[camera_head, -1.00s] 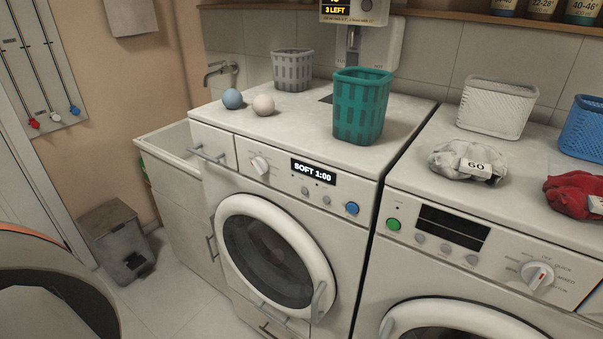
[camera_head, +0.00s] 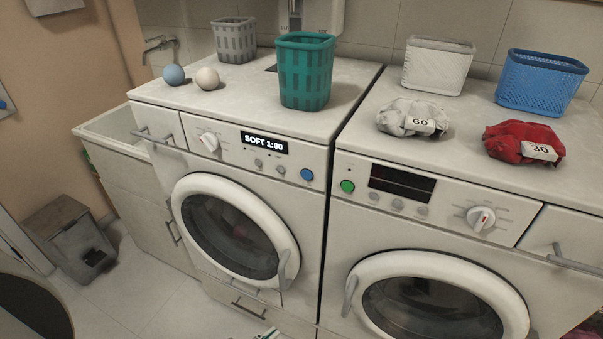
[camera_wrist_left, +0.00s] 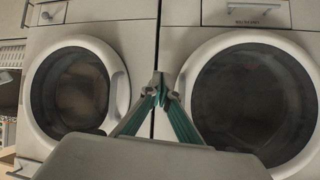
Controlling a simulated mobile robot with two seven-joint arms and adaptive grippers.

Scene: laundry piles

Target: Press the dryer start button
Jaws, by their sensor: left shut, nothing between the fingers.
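The left machine (camera_head: 150,118) has a lit display (camera_head: 264,143) reading SOFT 1:00, a white knob (camera_head: 208,142), two grey buttons and a round blue button (camera_head: 307,174). I take it for the dryer. Its round door (camera_head: 186,190) is shut. My left gripper (camera_head: 268,333) just shows at the bottom edge of the head view, low in front of the machines and well below the blue button. In the left wrist view its green fingers (camera_wrist_left: 160,88) meet at the tips, empty, before the gap between the two doors. The buttons are out of that view. My right gripper is not in view.
The right machine (camera_head: 520,218) has a green button (camera_head: 347,186), a dark display and a knob. On the tops stand a teal basket (camera_head: 305,75), grey, white and blue baskets, two balls and piles tagged 60 and 30. Door handles stick out. A bin (camera_head: 66,235) stands at left.

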